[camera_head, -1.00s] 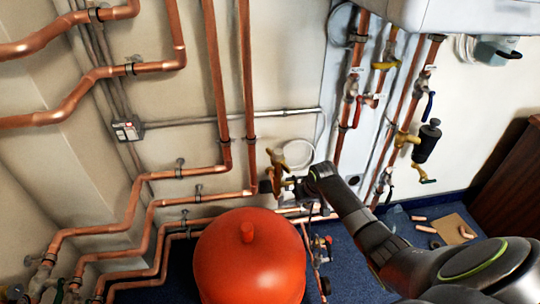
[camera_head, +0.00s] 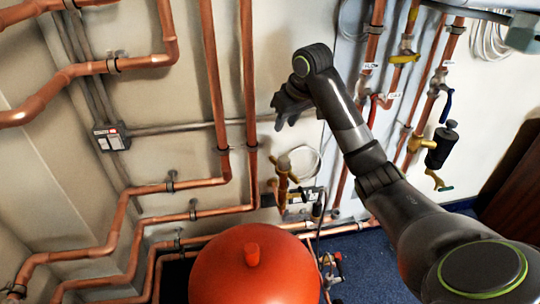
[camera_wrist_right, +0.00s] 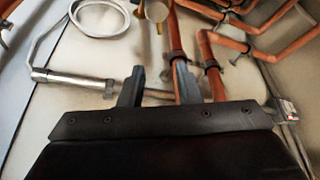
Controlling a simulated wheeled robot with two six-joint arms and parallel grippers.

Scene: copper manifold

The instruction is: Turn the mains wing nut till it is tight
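The brass wing nut (camera_head: 285,165) shows in the head view on a short fitting low on the wall, beside the vertical copper pipes. Part of a brass piece (camera_wrist_right: 156,10), apparently that fitting, shows at the top edge of the wrist view. My right gripper (camera_head: 284,118) hangs in front of the wall above the wing nut, clear of it. In the wrist view its two fingers (camera_wrist_right: 158,85) stand apart with nothing between them. My left gripper is not in view.
A red tank (camera_head: 235,275) stands below the fitting. Copper pipes (camera_head: 249,90) run up the wall just left of my gripper, and a grey conduit (camera_head: 175,127) crosses behind. A black cylinder (camera_head: 442,145) is on the right.

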